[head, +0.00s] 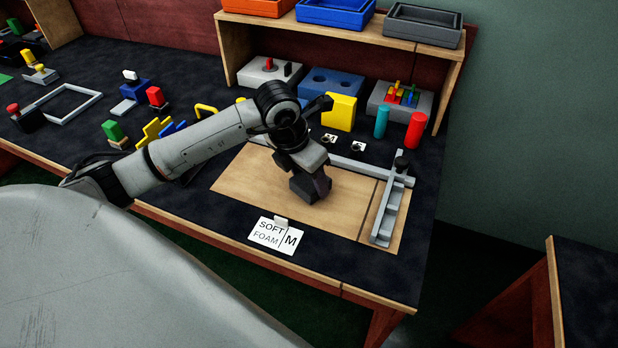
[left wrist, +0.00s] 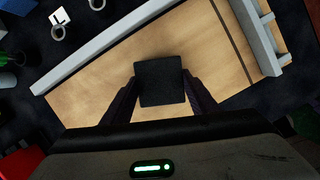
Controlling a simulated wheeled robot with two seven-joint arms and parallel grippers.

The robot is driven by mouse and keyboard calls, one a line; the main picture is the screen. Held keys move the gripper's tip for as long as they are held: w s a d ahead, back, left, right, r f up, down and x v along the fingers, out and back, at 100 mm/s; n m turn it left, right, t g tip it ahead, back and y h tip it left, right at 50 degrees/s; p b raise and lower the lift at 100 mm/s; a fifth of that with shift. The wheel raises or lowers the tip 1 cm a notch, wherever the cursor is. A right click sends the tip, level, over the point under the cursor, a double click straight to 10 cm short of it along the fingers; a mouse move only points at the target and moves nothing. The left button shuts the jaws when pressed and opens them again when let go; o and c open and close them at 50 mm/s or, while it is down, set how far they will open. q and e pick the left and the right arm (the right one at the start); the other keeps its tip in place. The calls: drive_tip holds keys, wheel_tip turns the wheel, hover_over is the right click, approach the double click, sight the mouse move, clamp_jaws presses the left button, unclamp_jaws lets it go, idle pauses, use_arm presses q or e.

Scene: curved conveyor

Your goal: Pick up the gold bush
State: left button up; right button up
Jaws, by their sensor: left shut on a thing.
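My left gripper (head: 311,186) is over the wooden board (head: 245,178) on the dark bench. In the left wrist view my left gripper (left wrist: 160,98) is shut on a black square block (left wrist: 160,82), with one finger on each side. I cannot tell whether the block touches the board. I cannot make out a gold bush in either view. Two small ring-shaped parts (left wrist: 58,32) lie behind the board, one by a white card (left wrist: 57,16) marked L; their colour is unclear. My right gripper is not in view.
A grey stepped rail (head: 387,215) bounds the board's right side. Red and teal cylinders (head: 415,131) and a yellow block (head: 340,113) stand behind. A shelf with trays (head: 422,27) is at the back.

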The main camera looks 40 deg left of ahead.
use_arm(q)
drive_tip(key=shift+f, duration=0.15)
drive_tip(key=shift+f, duration=0.15)
drive_tip(key=o, duration=1)
